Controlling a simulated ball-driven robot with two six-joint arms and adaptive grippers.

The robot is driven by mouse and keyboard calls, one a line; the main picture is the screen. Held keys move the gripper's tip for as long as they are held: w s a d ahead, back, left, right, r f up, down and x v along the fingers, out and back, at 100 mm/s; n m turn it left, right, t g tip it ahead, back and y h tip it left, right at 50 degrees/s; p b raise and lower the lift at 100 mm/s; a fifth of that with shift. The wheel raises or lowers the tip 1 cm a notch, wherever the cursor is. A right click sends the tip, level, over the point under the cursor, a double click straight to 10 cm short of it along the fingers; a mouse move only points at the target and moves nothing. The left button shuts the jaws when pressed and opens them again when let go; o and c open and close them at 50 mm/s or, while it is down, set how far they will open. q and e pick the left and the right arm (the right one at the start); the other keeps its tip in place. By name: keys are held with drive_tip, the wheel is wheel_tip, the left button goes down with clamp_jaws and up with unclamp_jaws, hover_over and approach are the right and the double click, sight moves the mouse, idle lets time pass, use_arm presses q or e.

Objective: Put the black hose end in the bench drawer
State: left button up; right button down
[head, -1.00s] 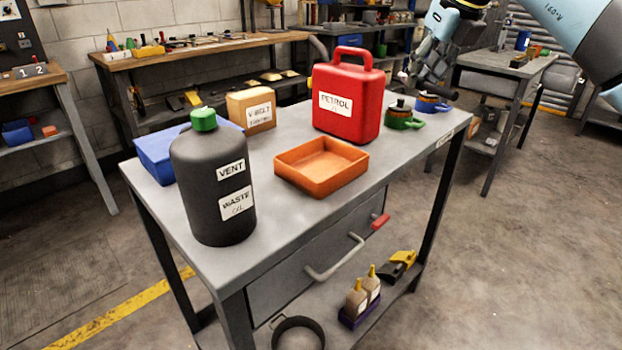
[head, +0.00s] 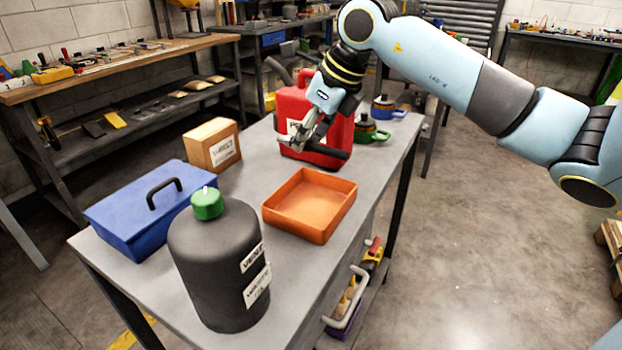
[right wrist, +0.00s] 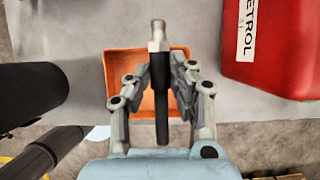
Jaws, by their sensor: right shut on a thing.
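My right gripper (head: 312,142) hangs over the bench top, in front of the red petrol can and behind the orange tray. It is shut on the black hose end (right wrist: 159,72), which has a silver metal tip. In the head view the hose end shows as a dark cylinder (head: 335,152) beside the fingers. The bench drawer is under the near right edge of the bench, its front seen steeply; its pale handle (head: 361,283) shows. How far the drawer stands open I cannot tell from this angle. My left gripper is out of view.
On the bench (head: 245,180) are an orange tray (head: 270,222), a dark waste bottle (head: 205,285), a blue toolbox (head: 125,222), a cardboard box (head: 203,150) and a red petrol can (head: 340,135).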

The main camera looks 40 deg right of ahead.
drive_tip(key=s+f, duration=0.1)
drive_tip(key=f, duration=0.1)
drive_tip(key=s+a+f+p, duration=0.1)
drive_tip(key=f, duration=0.1)
drive_tip(key=s+a+f, duration=0.1)
drive_tip(key=s+f, duration=0.1)
drive_tip(key=f, duration=0.1)
drive_tip(key=shift+a, duration=0.2)
drive_tip(key=shift+s, duration=0.1)
drive_tip(key=shift+f, duration=0.3)
drive_tip(key=c, duration=1.6)
unclamp_jaws()
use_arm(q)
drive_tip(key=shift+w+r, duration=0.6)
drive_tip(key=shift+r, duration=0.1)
use_arm(e)
drive_tip(key=o, duration=0.4)
drive_tip(key=shift+o, duration=0.2)
